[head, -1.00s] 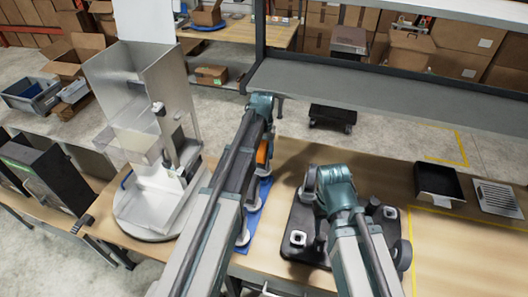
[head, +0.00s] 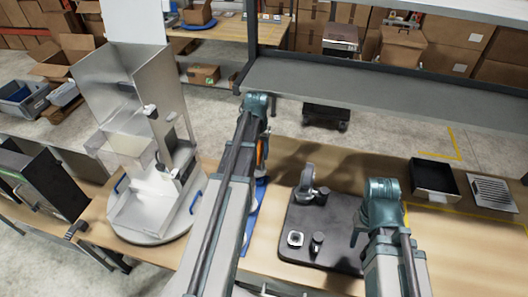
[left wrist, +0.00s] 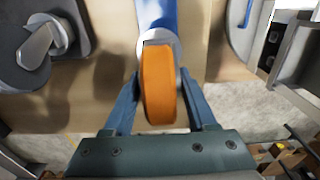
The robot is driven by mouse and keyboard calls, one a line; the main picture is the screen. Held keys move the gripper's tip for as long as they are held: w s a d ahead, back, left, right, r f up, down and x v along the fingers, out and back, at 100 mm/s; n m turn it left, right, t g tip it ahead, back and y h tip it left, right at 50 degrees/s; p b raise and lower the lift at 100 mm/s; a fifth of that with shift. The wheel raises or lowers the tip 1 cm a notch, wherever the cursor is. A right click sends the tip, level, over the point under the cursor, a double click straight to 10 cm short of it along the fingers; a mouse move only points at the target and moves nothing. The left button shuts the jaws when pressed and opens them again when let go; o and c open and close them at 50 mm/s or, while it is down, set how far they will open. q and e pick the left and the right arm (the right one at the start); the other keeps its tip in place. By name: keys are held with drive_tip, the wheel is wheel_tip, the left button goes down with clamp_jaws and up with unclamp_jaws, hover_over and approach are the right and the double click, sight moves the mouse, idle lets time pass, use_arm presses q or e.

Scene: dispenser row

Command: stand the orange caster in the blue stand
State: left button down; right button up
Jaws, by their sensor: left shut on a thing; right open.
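My left gripper (left wrist: 159,88) is shut on the orange caster (left wrist: 158,90), with its fingers on both sides of the orange wheel. A pale metal part shows at the wheel's far end, against the blue stand (left wrist: 158,12). I cannot tell whether the caster is seated in the stand or only held over it. In the head view a sliver of the orange caster (head: 260,149) shows beside my left arm. The blue stand (head: 248,225) is a strip on the table, mostly hidden by that arm. My right gripper (head: 358,222) is open and empty above the right part of the black plate.
A metal dispenser (head: 150,150) stands on a round base at the left. A black tray (head: 433,180) and slatted tray (head: 492,194) lie at the right. A grey shelf (head: 380,98) spans behind.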

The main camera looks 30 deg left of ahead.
use_arm(q)
drive_tip(key=shift+f+b, duration=2)
drive_tip(key=shift+c, duration=0.6)
unclamp_jaws()
drive_tip(key=shift+r, duration=0.1)
drive_tip(key=shift+r, duration=0.1)
wheel_tip(320, 180, up, 14)
drive_tip(key=p, duration=1.4)
drive_tip(key=shift+s, duration=0.15)
drive_tip(key=shift+f, duration=0.2)
